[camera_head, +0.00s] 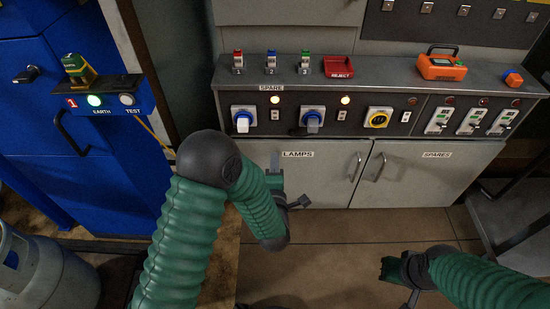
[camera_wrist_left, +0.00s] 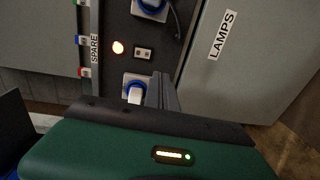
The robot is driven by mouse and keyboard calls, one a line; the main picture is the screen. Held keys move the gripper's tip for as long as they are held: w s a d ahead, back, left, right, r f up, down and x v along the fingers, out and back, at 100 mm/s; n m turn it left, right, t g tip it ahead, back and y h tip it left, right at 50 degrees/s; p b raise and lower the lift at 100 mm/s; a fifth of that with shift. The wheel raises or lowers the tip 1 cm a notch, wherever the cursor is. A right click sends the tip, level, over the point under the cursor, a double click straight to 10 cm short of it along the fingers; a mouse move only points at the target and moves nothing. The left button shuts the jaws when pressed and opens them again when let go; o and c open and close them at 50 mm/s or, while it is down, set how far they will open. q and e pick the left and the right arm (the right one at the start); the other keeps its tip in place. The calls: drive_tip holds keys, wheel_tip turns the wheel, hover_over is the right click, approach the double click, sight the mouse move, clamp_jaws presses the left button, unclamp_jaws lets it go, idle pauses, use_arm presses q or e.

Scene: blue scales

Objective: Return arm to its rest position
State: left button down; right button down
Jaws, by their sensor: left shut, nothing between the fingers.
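My left arm is green and ribbed with dark joints. It comes in from the lower left of the head view, bends at a dark joint and reaches toward the panel's lower cabinets. My left gripper (camera_head: 277,165) is in front of the LAMPS cabinet door (camera_head: 316,178), shut and empty. In the left wrist view its closed fingers (camera_wrist_left: 162,90) lie near a blue-and-white socket (camera_wrist_left: 138,88); I cannot tell how far apart they are. My right gripper (camera_head: 392,272) is low at the right in the head view, over the floor. Its fingers are too dark to read.
A grey console (camera_head: 365,89) holds numbered switches, a red REJECT tray (camera_head: 338,67), an orange device (camera_head: 441,67) and lit lamps. A blue cabinet (camera_head: 42,77) stands left, a gas cylinder (camera_head: 45,272) lower left. A grey table (camera_head: 512,215) is at right. Tiled floor is open between.

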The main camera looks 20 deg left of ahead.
use_arm(q)
drive_tip(key=s+a+f+m+g+h, duration=0.1)
drive_tip(key=s+a+m+g+h, duration=0.1)
drive_tip(key=s+m+g, duration=0.75)
drive_tip(key=s+a+f+m+g+h, duration=0.2)
drive_tip(key=s+m+g+h, duration=0.15)
drive_tip(key=s+m, duration=0.95)
wheel_tip(320, 180, up, 32)
drive_tip(key=s+n+p, duration=0.1)
drive_tip(key=p, duration=3)
drive_tip(key=shift+d+g+y+p, duration=0.25)
drive_tip(key=shift+g+y+p, duration=0.15)
drive_tip(key=shift+y, duration=0.05)
